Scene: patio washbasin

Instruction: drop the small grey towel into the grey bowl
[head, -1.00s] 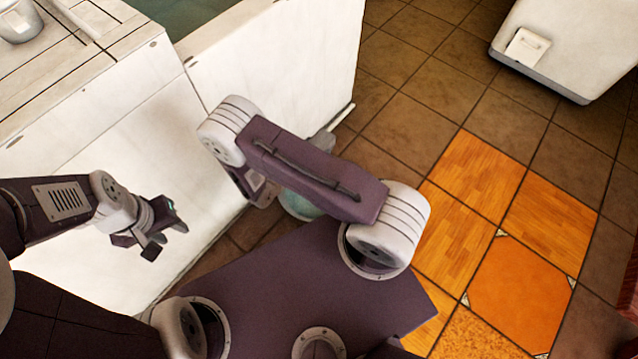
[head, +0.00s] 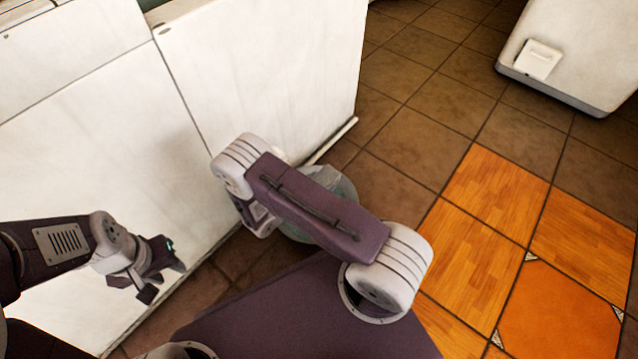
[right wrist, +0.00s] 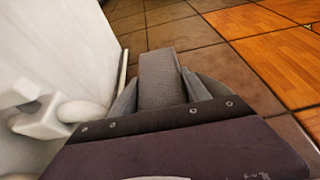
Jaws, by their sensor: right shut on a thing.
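The small grey towel (right wrist: 162,82) is held upright between the two fingers of my right gripper (right wrist: 160,98) in the right wrist view. In the head view my right forearm mostly hides this gripper. A round grey-green shape, which looks like the grey bowl (head: 344,188), stands on the floor partly behind that forearm. Part of it also shows behind the right finger in the right wrist view (right wrist: 238,94). I cannot tell whether the towel touches it. My left gripper (head: 163,276) is empty in front of the white cabinet and looks open.
The white cabinet (head: 265,75) fills the left side, with a pale strip (head: 332,140) along its foot. A white box (head: 565,50) stands at the back right. Orange floor tiles (head: 490,195) lie at the right. The brown tiled floor between is clear.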

